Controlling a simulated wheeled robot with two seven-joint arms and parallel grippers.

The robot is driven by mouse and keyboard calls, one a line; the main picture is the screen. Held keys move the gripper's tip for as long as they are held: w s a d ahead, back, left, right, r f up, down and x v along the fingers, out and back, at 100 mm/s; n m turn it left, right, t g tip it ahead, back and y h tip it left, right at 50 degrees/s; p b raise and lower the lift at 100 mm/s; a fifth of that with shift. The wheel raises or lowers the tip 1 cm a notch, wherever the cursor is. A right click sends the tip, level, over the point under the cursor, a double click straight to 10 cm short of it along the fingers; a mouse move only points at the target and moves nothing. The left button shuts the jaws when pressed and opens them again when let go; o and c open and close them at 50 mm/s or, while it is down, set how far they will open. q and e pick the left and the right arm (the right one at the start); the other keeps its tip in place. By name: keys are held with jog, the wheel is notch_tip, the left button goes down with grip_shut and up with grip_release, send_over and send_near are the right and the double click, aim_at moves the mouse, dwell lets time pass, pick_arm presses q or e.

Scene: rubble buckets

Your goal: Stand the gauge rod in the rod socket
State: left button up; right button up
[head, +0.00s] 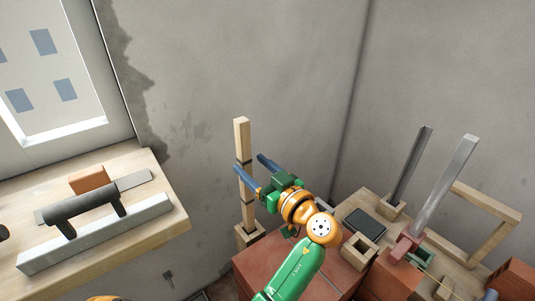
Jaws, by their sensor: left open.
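The gauge rod (242,143) is a pale wooden bar with dark bands. It stands nearly upright, its lower end inside a square wooden socket (250,235) beside the red block. How deep it sits is hidden. My left gripper (249,165), with blue fingers, is open around the rod's middle, one finger on each side. Whether a finger touches the rod cannot be told. My right gripper is not in view.
An empty wooden box (359,252) stands on red blocks (262,268). To the right are a dark upright bar (411,165), a grey bar (446,183) in a pinkish holder and a wooden frame (485,202). A wooden bench (165,215) with tools is at left.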

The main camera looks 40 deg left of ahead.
aim_at(235, 122)
pick_arm(q)
jog(key=p+x, duration=0.1)
jog(key=x, duration=0.3)
jog(key=p+x, duration=0.1)
jog(key=x, duration=0.1)
jog(key=shift+s+r+p, duration=0.3)
jog(key=shift+s, duration=0.05)
jog(key=shift+w+a+f, duration=0.1)
jog(key=shift+a+f, duration=0.05)
jog(key=shift+a, duration=0.1)
jog(key=shift+d, duration=0.1)
jog(key=shift+c, duration=1.3)
grip_shut()
jog(key=shift+c, duration=1.9)
grip_release()
grip_shut()
jog(key=shift+r+p, duration=0.65)
jog(key=shift+r, duration=0.35)
jog(key=shift+r+p, duration=1.9)
jog(key=shift+r, duration=1.35)
